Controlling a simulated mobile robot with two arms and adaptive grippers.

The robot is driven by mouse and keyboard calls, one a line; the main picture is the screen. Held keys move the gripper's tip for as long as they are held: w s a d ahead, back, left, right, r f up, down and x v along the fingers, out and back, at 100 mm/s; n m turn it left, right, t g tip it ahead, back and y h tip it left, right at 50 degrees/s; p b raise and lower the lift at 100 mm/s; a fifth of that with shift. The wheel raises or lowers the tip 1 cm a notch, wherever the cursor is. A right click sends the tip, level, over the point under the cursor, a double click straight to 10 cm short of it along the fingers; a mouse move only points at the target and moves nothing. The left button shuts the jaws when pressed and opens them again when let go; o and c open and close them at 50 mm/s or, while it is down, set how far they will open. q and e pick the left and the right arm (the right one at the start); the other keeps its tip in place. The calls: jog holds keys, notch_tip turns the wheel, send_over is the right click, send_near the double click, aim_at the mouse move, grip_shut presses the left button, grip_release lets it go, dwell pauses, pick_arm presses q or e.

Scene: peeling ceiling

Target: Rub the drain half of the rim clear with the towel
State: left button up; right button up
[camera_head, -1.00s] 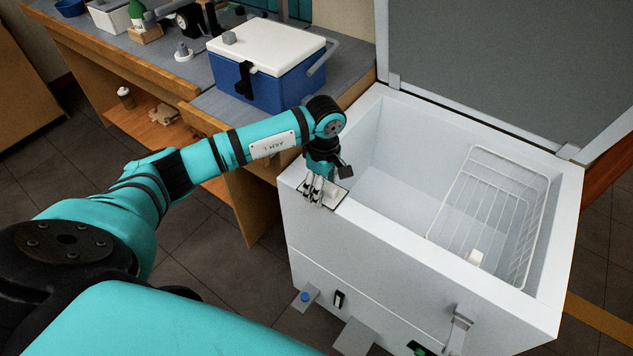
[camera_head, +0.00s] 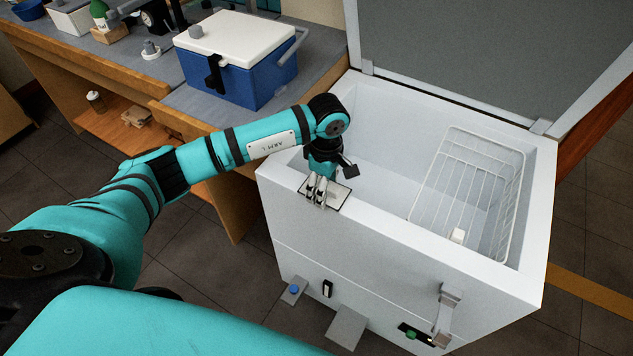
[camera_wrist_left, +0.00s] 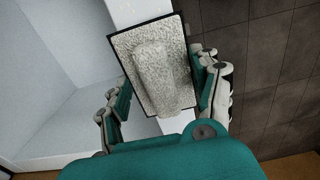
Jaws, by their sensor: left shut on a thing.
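The chest freezer's white rim (camera_head: 400,232) runs around its open top. My left gripper (camera_head: 319,192) points down over the front rim near the left corner. It is shut on the towel (camera_wrist_left: 155,68), a pale, rough-textured pad with a dark border and a raised ridge between the fingers. In the head view a little of the towel (camera_head: 337,195) shows flat at the rim beside the fingers. In the wrist view my left gripper (camera_wrist_left: 162,85) has a finger on each side of the ridge. I cannot make out frost on the rim. My right gripper is not in view.
A wire basket (camera_head: 470,185) hangs inside the freezer at the right. The open lid (camera_head: 500,50) stands behind. A blue cooler (camera_head: 240,75) sits on the bench to the left. A blue knob (camera_head: 294,289) and a latch (camera_head: 447,305) stick out from the freezer's front.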

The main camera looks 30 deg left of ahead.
aim_at(340, 191)
pick_arm(q)
jog(key=shift+s+f, duration=0.1)
jog(key=shift+f, duration=0.05)
jog(key=shift+s+d+b, duration=0.15)
jog(key=shift+d+b, duration=0.2)
jog(key=shift+d, duration=1.65)
jog(key=shift+s+d+b, duration=0.15)
jog(key=shift+d+b, duration=0.35)
jog(key=shift+d, duration=1.5)
jog(key=shift+w+a+b, duration=0.2)
jog(key=shift+a+b, duration=0.2)
jog(key=shift+a, duration=1.7)
